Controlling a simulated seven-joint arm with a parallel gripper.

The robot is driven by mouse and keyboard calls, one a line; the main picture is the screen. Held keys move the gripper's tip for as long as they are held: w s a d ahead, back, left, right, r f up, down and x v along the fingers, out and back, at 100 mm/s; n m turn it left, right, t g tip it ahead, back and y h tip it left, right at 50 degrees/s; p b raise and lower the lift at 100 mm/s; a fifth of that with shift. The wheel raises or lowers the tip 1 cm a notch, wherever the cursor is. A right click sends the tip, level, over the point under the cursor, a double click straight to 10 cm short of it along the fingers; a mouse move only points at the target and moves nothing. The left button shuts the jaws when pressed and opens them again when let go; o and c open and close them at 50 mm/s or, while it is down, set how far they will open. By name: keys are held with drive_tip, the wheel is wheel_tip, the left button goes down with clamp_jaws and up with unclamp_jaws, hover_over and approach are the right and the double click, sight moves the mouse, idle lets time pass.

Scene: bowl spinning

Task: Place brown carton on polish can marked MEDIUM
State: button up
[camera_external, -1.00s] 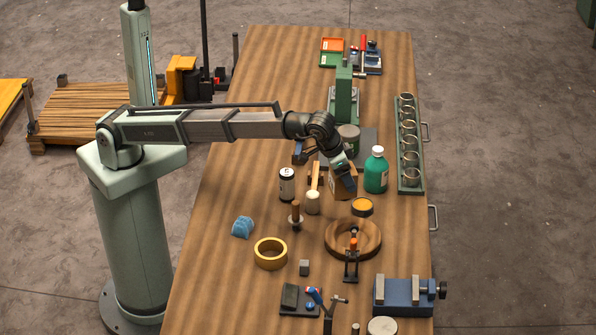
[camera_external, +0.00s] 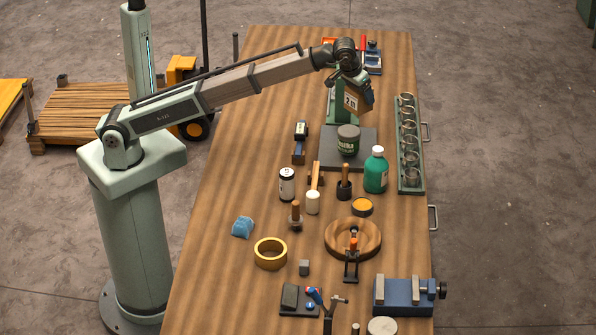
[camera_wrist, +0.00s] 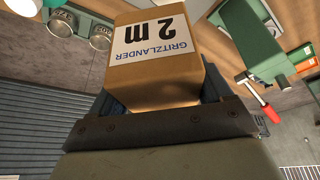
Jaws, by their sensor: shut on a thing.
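My gripper (camera_external: 358,99) is shut on the brown carton (camera_external: 353,101) and holds it high over the far part of the bench. In the wrist view the brown carton (camera_wrist: 155,55) sits tilted between the jaws, with a white label reading "GRITZLANDER 2 m". A green polish can (camera_external: 348,142) with a grey lid stands upright on a dark grey plate (camera_external: 330,160), below and in front of the carton. The carton is apart from the can. The marking on the can is too small to read for certain.
A green bottle (camera_external: 376,172) stands close right of the can. A green press (camera_external: 341,108) rises behind it. A green rack of metal cups (camera_external: 408,150) lines the right edge.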

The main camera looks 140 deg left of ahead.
sight(345, 97)
drive_tip(key=shift+s+d+r, duration=0.1)
drive_tip(key=shift+s+r, duration=0.1)
drive_tip(key=shift+s, duration=0.45)
drive_tip(key=shift+s+r, duration=0.15)
drive_tip(key=shift+s, duration=0.45)
drive_tip(key=shift+s+d+f, duration=0.3)
drive_tip(key=shift+f, duration=4.9)
drive_tip(key=shift+f, duration=0.15)
drive_tip(key=o, duration=1.1)
drive_tip(key=v, duration=1.2)
drive_tip(key=shift+w, duration=0.15)
